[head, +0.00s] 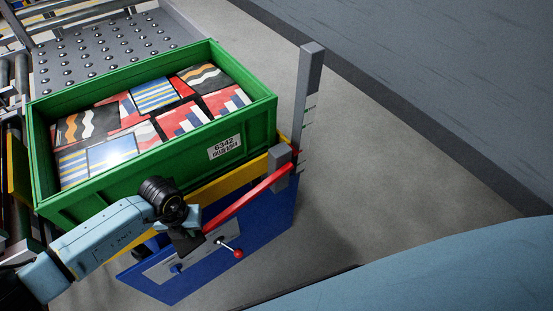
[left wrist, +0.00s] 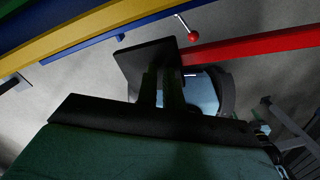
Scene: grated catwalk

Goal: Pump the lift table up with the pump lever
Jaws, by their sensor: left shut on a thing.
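The lift table has a yellow top edge (head: 228,180) and a blue side panel (head: 262,230). A green crate (head: 130,186) labelled 6342, filled with patterned boxes, sits on it. The red pump lever (head: 250,199) slopes from a grey block at the table's right corner down to my left gripper (head: 190,240). That gripper is shut on the lever's lower end; its fingers partly hide the grip. In the left wrist view the lever (left wrist: 255,47) runs from the right to the dark fingers (left wrist: 168,82). My right gripper is not in view.
A small lever with a red ball knob (head: 238,253) sticks out of the panel just below my left gripper. A grey marked post (head: 309,85) stands at the table's right corner. A ball-transfer plate (head: 105,48) lies behind the crate. The floor to the right is clear.

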